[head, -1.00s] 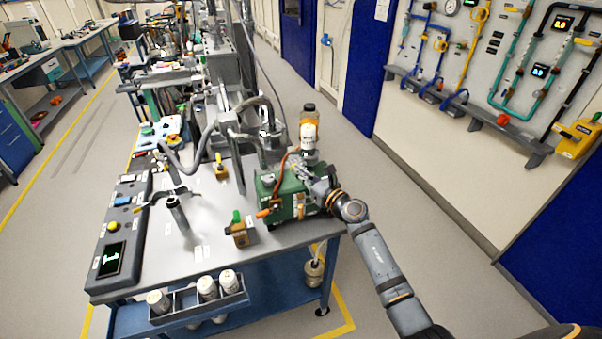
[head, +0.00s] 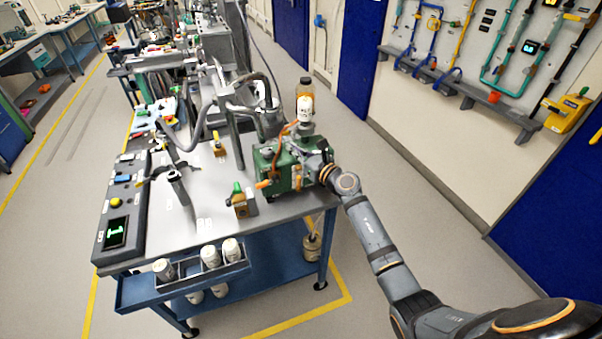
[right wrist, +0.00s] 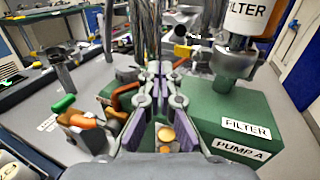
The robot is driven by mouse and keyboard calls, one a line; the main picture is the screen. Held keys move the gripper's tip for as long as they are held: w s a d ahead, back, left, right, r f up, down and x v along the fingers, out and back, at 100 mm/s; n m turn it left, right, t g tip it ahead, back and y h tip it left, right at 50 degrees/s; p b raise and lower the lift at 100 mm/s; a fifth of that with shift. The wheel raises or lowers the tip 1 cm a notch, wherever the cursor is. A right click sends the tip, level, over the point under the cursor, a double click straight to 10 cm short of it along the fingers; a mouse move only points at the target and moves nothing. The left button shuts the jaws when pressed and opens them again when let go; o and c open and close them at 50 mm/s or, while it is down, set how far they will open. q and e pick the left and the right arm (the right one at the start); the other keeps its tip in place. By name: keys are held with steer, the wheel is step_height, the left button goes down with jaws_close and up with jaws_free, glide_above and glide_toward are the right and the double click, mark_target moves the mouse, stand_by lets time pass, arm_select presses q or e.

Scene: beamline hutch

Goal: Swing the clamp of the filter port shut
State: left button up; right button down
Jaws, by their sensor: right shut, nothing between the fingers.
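The white filter (head: 306,104), marked FILTER, stands upright on the green pump box (head: 285,183). In the right wrist view the filter (right wrist: 252,14) is at the upper right, above the green box (right wrist: 245,112) marked FILTER and PUMP A. A grey metal fitting (right wrist: 235,60) joins them. I cannot make out the clamp's arm or whether it is open. My right gripper (head: 301,151) is above the pump box, beside the filter's base, and hides part of the box top. Its fingers (right wrist: 160,68) are shut and empty, left of the fitting. My left gripper is not in view.
Grey hoses (head: 207,122) arch behind the pump.

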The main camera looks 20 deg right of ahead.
steer(key=s, duration=0.9)
steer(key=s+d+f+m+g+h, duration=0.2)
steer(key=s+d+f+m, duration=0.15)
steer(key=f+m, duration=0.65)
steer(key=s+d+f+m+g+h, duration=0.1)
steer(key=s+d+f+m+h, duration=0.35)
steer(key=f, duration=0.95)
steer(key=s+d+f+m+g+h, duration=0.15)
steer(key=s+f+m, duration=0.25)
steer(key=f+m, duration=0.65)
steer(key=s+d+f+m+g, duration=0.1)
steer(key=s+f+m+g, duration=0.6)
steer(key=s+f, duration=0.95)
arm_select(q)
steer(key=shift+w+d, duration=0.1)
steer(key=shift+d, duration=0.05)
arm_select(e)
steer(key=s+a+f+m+g, duration=0.1)
steer(key=s+f+m+g, duration=0.1)
steer(key=s, duration=0.9)
steer(key=s+a+f+m+g, duration=0.1)
steer(key=s+f+m, duration=0.3)
steer(key=s, duration=0.6)
steer(key=shift+s+a+f+m+g, duration=0.3)
steer(key=shift+s+m+g, duration=0.15)
steer(key=shift+m, duration=0.75)
